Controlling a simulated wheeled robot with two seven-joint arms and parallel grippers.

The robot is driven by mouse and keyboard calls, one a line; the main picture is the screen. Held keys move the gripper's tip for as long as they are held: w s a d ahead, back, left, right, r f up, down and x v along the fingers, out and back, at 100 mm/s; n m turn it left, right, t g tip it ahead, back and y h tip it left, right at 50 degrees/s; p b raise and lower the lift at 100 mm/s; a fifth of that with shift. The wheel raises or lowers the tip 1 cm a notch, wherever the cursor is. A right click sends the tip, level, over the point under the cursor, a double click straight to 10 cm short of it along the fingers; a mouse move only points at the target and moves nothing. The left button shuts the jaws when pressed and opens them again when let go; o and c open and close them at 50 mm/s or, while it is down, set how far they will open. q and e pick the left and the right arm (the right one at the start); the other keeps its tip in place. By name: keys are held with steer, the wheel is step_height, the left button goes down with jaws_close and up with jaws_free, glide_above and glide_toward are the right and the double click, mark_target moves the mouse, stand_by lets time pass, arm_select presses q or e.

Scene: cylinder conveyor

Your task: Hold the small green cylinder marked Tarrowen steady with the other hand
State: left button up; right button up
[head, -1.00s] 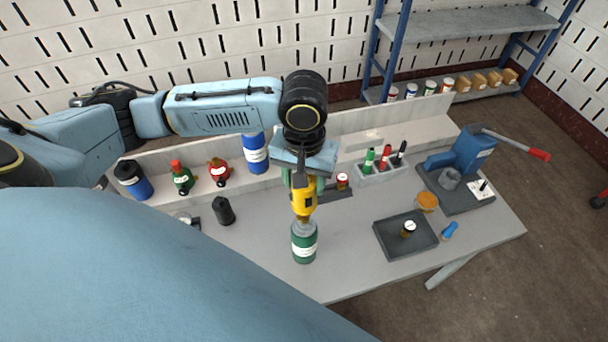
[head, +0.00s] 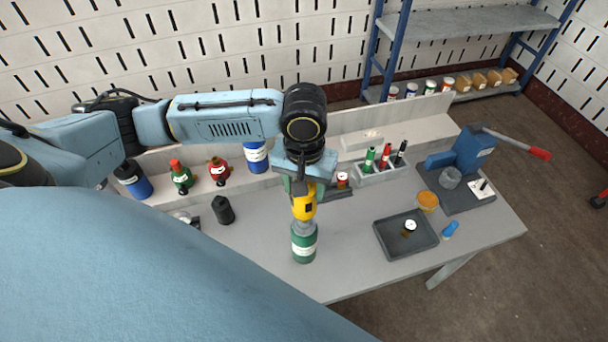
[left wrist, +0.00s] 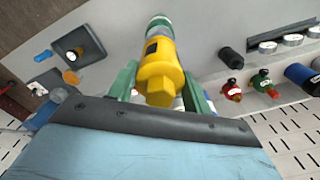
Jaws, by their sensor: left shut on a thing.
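The small green cylinder (head: 304,250) stands upright near the front edge of the table. It has a white label, too small to read, and a grey top. My left gripper (head: 305,188) is above it, pointing down and shut on a yellow tool (head: 304,207). The tool's lower end is at the cylinder's top; I cannot tell how firmly it is seated. In the left wrist view the yellow tool (left wrist: 162,75) is between the green fingers, and part of the green cylinder (left wrist: 159,22) shows beyond it. My right gripper is in neither view.
On the table (head: 270,275), a black cylinder (head: 223,211) stands to the left and a dark tray (head: 405,236) lies to the right. A blue press (head: 470,150) with a red-ended lever is farther right. Red, green and blue containers line the back ledge.

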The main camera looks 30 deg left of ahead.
mark_target(304, 203)
arm_select(q)
steer(key=shift+f+b, duration=0.45)
steer(key=shift+f, duration=2.6)
steer(key=o, duration=0.3)
steer(key=c, duration=0.5)
steer(key=m+p, duration=0.2)
steer(key=shift+r+m+p, duration=0.25)
steer(key=shift+m+p, duration=0.15)
steer(key=shift+f+m+p, duration=0.1)
steer(key=shift+m+p, duration=0.45)
steer(key=shift+m, duration=0.55)
steer(key=shift+f+m, duration=0.15)
steer(key=shift+m, duration=0.35)
steer(key=m, duration=0.6)
